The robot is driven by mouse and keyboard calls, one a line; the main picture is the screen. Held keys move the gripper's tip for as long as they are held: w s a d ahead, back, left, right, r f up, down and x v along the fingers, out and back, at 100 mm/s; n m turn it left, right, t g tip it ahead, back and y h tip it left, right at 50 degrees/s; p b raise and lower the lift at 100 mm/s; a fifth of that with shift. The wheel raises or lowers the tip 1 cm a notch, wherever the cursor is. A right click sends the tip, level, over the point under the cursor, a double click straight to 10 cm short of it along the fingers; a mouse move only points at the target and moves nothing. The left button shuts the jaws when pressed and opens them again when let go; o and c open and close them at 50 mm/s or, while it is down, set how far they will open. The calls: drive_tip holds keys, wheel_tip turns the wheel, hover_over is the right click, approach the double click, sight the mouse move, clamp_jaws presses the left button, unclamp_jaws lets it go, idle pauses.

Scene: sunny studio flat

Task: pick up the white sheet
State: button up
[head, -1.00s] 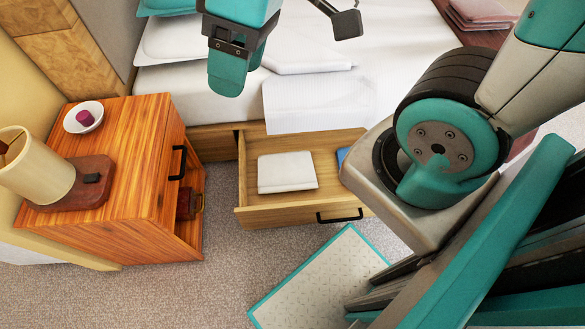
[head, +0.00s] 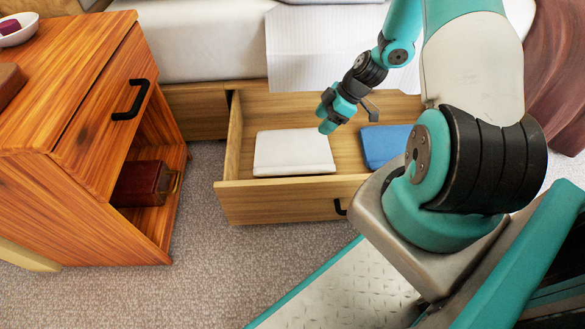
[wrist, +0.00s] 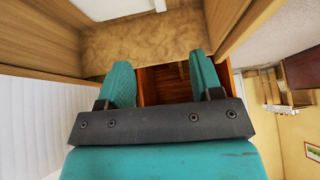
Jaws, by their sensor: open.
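The white sheet (head: 293,153) is a flat folded bundle lying in the left part of the open wooden drawer (head: 275,202). My gripper (head: 327,119) is at the drawer, just right of the sheet's far right corner in the head view, and seems to be above it. No contact shows. In the wrist view its two teal fingers (wrist: 162,68) are spread apart with nothing between them. A white shape is cut off at the top edge of the wrist view; I cannot tell if it is the sheet.
A folded blue cloth (head: 385,145) lies in the drawer to the right of the sheet. A white striped cover (head: 315,50) hangs over the bed side behind the drawer. An orange-brown bedside cabinet (head: 75,190) with a dark red box (head: 140,184) stands at left. Carpet (head: 205,245) is clear in front.

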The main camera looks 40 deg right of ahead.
drive_tip(key=b, duration=0.2)
approach(295, 167)
drive_tip(key=f+b, duration=0.1)
drive_tip(key=b, duration=0.1)
drive_tip(key=a+f+b, duration=0.1)
drive_tip(key=b, duration=0.2)
drive_tip(key=shift+a+f+b, duration=0.1)
drive_tip(key=shift+f+b, duration=0.05)
drive_tip(key=shift+b, duration=0.15)
drive_tip(key=shift+w+a+f, duration=0.2)
drive_tip(key=shift+a+f, duration=0.1)
drive_tip(key=shift+f, duration=0.05)
drive_tip(key=b+x, duration=0.5)
drive_tip(key=shift+w+d+f, duration=0.1)
drive_tip(key=shift+f, duration=0.05)
drive_tip(key=shift+c, duration=0.2)
clamp_jaws()
